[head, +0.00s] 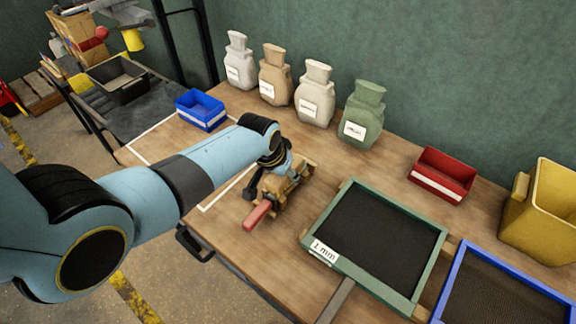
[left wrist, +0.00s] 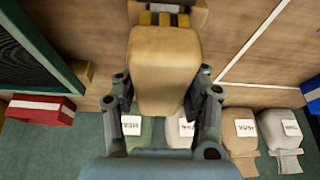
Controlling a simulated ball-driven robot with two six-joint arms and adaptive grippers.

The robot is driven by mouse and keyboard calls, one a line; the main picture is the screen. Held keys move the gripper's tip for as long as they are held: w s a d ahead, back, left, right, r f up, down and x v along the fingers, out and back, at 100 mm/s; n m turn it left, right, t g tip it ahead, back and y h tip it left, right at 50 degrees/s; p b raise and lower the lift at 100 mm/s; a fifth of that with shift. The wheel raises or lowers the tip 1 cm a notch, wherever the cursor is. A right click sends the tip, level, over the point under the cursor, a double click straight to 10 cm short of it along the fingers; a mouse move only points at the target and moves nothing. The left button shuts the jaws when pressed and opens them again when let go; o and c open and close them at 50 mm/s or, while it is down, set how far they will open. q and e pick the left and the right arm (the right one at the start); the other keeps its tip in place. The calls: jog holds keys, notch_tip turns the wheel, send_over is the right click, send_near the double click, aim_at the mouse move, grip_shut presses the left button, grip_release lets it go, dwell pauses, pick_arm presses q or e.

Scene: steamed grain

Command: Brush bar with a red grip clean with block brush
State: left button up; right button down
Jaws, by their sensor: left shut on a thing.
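The bar with a red grip (head: 257,215) lies on the table below my left gripper, its red end toward the front edge. My left gripper (head: 268,186) is shut on a tan wooden block, which I take to be the block brush (head: 284,191). In the left wrist view the block brush (left wrist: 165,65) fills the space between the fingers. A yellow and black striped piece (left wrist: 165,18) shows just past its end. The block hides most of the bar, and I cannot tell whether they touch. My right gripper is in neither view.
A green-framed sieve (head: 339,258) marked 1 mm lies right of the bar, with a blue-framed sieve (head: 452,277) beyond. A blue bin (head: 201,110), several bags (head: 315,95), a red bin (head: 442,175) and a yellow container (head: 540,215) stand behind. White lines mark the left table area.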

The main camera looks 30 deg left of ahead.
pick_arm(q)
jog(key=shift+s+f, duration=0.15)
jog(key=shift+r+p, duration=0.65)
jog(key=shift+r, duration=3.45)
jog(key=shift+w, duration=0.2)
jog(key=shift+s+f, duration=0.1)
